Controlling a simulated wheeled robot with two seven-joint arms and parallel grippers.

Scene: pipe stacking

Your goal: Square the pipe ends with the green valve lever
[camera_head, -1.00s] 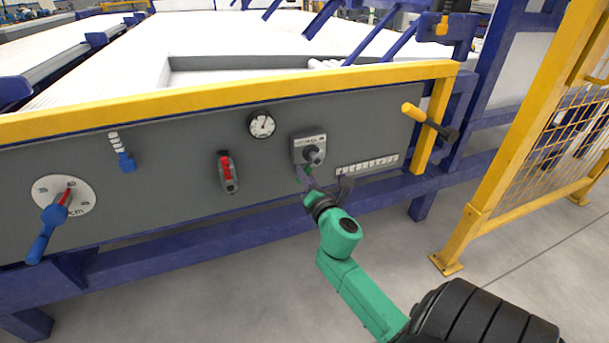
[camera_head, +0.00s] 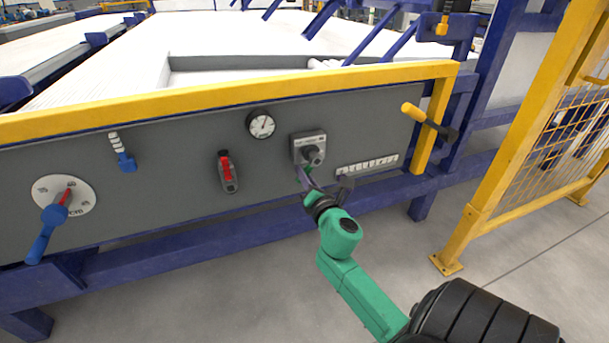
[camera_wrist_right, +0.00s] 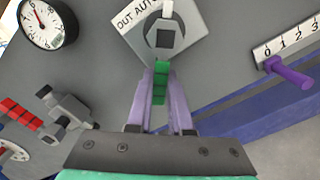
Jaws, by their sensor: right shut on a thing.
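The green valve lever (camera_wrist_right: 161,82) hangs down from a grey square valve plate (camera_wrist_right: 190,22) lettered "OUT AUTO". In the head view the same valve plate (camera_head: 309,142) sits on the grey panel, right of the round gauge. My right gripper (camera_wrist_right: 160,90) has its two purple fingers on either side of the green lever and is shut on it. In the head view the gripper (camera_head: 304,176) is small, just below the valve knob, and hides most of the lever. My left gripper is not in view. The pipe ends are not clearly visible.
The panel (camera_head: 190,190) also carries a round gauge (camera_head: 262,124), a red lever (camera_head: 227,170), a blue-handled dial (camera_head: 54,214) and a numbered scale (camera_head: 367,166). A purple peg (camera_wrist_right: 290,74) sticks out by the scale. A yellow rail (camera_head: 230,96) runs above; a yellow fence (camera_head: 515,140) stands right.

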